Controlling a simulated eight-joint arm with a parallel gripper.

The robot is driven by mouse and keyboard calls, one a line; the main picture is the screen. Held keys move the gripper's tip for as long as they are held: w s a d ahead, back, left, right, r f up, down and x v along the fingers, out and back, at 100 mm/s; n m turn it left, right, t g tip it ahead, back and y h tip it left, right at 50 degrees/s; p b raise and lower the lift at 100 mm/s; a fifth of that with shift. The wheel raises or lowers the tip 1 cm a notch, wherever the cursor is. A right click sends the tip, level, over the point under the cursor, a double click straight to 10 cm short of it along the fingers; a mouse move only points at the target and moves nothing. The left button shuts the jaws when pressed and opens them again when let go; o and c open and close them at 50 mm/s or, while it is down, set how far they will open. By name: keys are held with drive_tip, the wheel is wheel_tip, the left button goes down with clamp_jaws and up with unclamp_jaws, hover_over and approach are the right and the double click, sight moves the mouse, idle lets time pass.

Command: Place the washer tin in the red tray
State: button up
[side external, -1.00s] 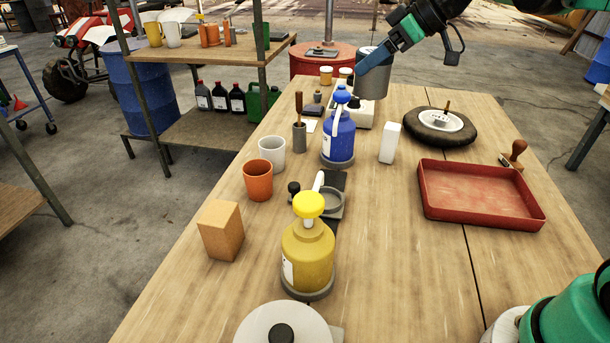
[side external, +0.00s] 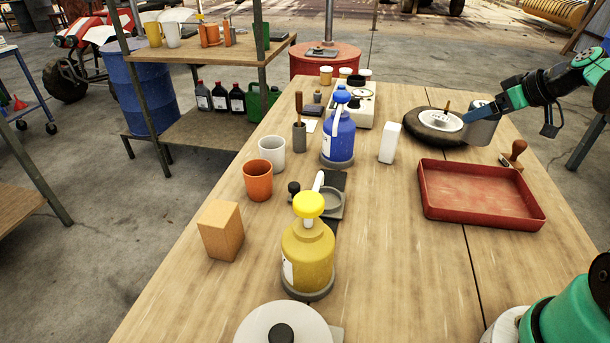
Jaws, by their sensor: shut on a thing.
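The washer tin (side external: 481,135), which I take to be the plain grey metal cylinder, is held upright beside the wheel. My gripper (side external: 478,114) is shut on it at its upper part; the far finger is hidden. I cannot tell for sure whether the tin's base touches the table. The red tray (side external: 480,216) lies on the right side of the table, nearer the camera than the tin, and is empty.
A small wheel (side external: 433,126) lies just left of the tin. A wooden-handled stamp (side external: 514,153) stands between the tin and the tray's far right corner. A white block (side external: 389,143), blue bottle (side external: 338,137) and yellow bottle (side external: 308,252) stand left of the tray.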

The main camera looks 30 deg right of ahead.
wheel_tip(320, 180, down, 11)
drive_tip(key=shift+f, duration=0.2)
idle(0.4)
drive_tip(key=o, duration=1.3)
drive_tip(key=shift+f, duration=0.1)
drive_tip(key=shift+c, duration=0.2)
